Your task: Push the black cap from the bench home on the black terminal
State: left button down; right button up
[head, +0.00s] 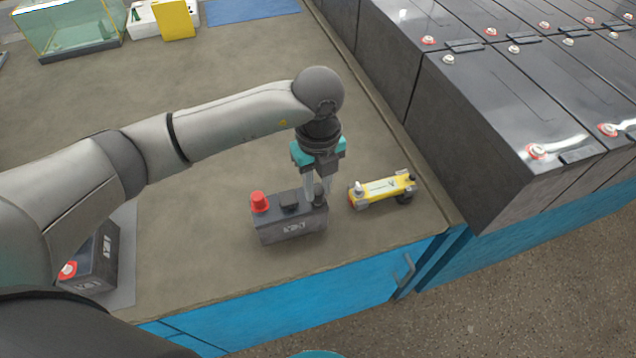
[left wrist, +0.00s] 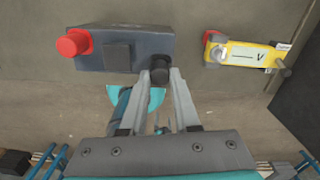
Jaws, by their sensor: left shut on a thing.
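A small dark grey battery (head: 290,224) stands on the bench (head: 215,220); it also shows in the left wrist view (left wrist: 90,50). A red cap (head: 259,202) covers the terminal at its left end. The black cap (head: 319,194) is at its right end, and it shows in the left wrist view (left wrist: 160,69) between my fingertips. My left gripper (head: 317,190) points down and is shut on the black cap. The black terminal itself is hidden, so I cannot tell how far the cap sits on it. My right gripper is not in view.
A yellow tester (head: 382,189) lies just right of the battery. Another battery (head: 95,262) stands on a grey mat at the left, partly behind my arm. Large batteries (head: 500,120) stand in rows at the right. The bench behind my gripper is clear.

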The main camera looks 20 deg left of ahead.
pick_arm(q)
jog(key=shift+f+b, duration=0.3)
jog(key=shift+f, duration=0.2)
dwell(0.4)
jog(key=shift+c, duration=0.5)
grip_release()
jog(key=shift+r, duration=0.1)
jog(key=shift+r+p, duration=3.1)
jog(key=shift+r, duration=0.4)
